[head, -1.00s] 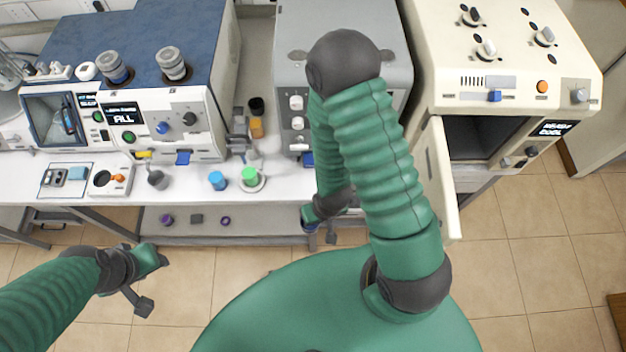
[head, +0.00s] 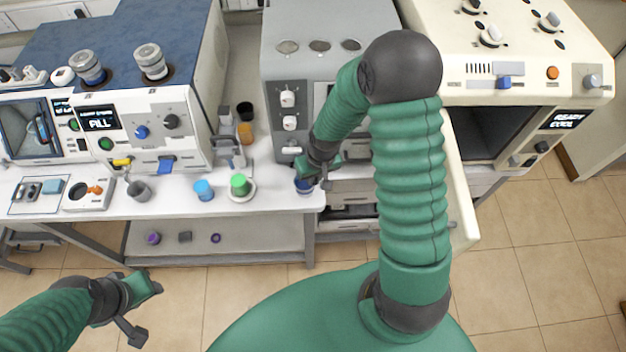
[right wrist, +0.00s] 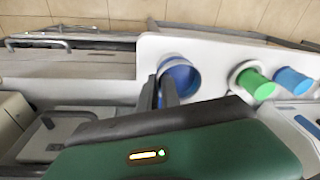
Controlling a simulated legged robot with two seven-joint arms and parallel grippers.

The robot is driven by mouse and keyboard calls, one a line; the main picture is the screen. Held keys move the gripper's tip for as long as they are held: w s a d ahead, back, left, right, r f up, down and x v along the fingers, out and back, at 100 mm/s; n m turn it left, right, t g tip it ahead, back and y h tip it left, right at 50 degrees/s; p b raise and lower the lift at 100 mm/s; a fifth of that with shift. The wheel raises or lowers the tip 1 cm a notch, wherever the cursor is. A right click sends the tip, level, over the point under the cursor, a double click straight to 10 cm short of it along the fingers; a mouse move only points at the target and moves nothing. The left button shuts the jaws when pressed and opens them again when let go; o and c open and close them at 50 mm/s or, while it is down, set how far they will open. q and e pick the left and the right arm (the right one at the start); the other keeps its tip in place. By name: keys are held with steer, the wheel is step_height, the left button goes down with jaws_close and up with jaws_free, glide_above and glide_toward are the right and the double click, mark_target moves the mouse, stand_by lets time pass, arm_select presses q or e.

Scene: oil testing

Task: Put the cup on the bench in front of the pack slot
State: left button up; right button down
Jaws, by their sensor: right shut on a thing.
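A dark blue cup (head: 303,186) is at the right end of the white bench (head: 270,203), in front of the grey machine. It also shows in the right wrist view (right wrist: 184,76), its round opening facing the camera. My right gripper (head: 315,179) is shut on the cup's near wall, with fingers (right wrist: 160,92) at its rim. I cannot tell whether the cup's base touches the bench. My left gripper (head: 143,308) is open and empty, low at the left over the floor. I cannot make out for sure which opening is the pack slot; my right arm covers part of the grey machine.
A grey cup (head: 139,191) stands further left. The cream oven (head: 535,80) at the right has its door (head: 461,205) open beside my right arm.

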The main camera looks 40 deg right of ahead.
mark_target(305, 186)
steer(key=f, duration=0.1)
steer(key=d+f+p, duration=0.1)
steer(key=f, duration=0.1)
steer(key=shift+w+d+f, duration=0.1)
steer(key=shift+w+d, duration=0.05)
steer(key=shift+w, duration=0.05)
steer(key=shift+w+d+f, duration=0.1)
steer(key=shift+d+f, duration=0.05)
steer(key=shift+f, duration=0.2)
steer(key=shift+a, duration=0.2)
steer(key=c, duration=1.6)
jaws_free()
steer(key=shift+a, duration=0.2)
arm_select(q)
steer(key=shift+d+r, duration=0.15)
steer(key=shift+r, duration=0.4)
arm_select(e)
steer(key=shift+o, duration=0.2)
arm_select(q)
steer(key=shift+d, duration=0.1)
arm_select(e)
steer(key=shift+d, duration=0.1)
